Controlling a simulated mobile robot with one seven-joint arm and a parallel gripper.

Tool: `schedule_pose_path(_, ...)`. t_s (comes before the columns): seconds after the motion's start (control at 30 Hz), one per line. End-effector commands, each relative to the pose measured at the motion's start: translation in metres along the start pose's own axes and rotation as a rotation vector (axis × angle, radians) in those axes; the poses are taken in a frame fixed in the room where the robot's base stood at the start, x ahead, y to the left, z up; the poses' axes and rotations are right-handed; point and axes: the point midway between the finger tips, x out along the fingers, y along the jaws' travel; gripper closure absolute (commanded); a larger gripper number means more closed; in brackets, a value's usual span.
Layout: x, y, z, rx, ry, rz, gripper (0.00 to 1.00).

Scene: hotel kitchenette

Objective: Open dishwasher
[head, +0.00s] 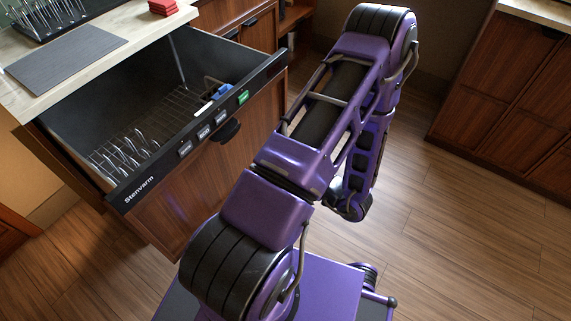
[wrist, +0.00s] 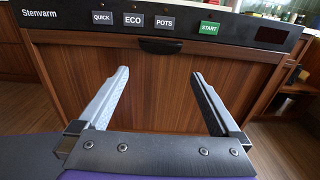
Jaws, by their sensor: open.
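The dishwasher (head: 190,185) is a drawer with a wooden front, and it stands pulled out from under the counter in the head view. Its dark interior shows a wire rack (head: 170,108) and tines. The black control panel (head: 150,175) reads Stenvarm; it also shows in the wrist view (wrist: 75,24) with QUICK, ECO, POTS and a green START button. The dark handle (wrist: 160,46) sits just under the panel. My gripper (wrist: 160,73) is open and empty, its two fingers apart in front of the wooden front, below the handle in the picture. Contact cannot be told.
The counter (head: 100,40) above carries a grey mat (head: 66,57), a dish rack (head: 45,15) and a red stack (head: 173,10). More wooden cabinets (head: 500,90) stand at the right. The wood floor (head: 470,220) is clear between. A blue item (head: 220,92) lies in the drawer.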

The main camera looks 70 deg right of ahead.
Motion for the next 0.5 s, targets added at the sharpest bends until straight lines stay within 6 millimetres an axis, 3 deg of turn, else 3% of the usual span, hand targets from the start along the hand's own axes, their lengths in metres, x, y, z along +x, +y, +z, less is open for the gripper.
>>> schedule_pose_path(0.2,-0.034,0.0,0.0,-0.001,0.0,-0.001,0.0)
schedule_pose_path(0.5,-0.044,0.0,0.0,-0.001,0.0,0.001,0.0)
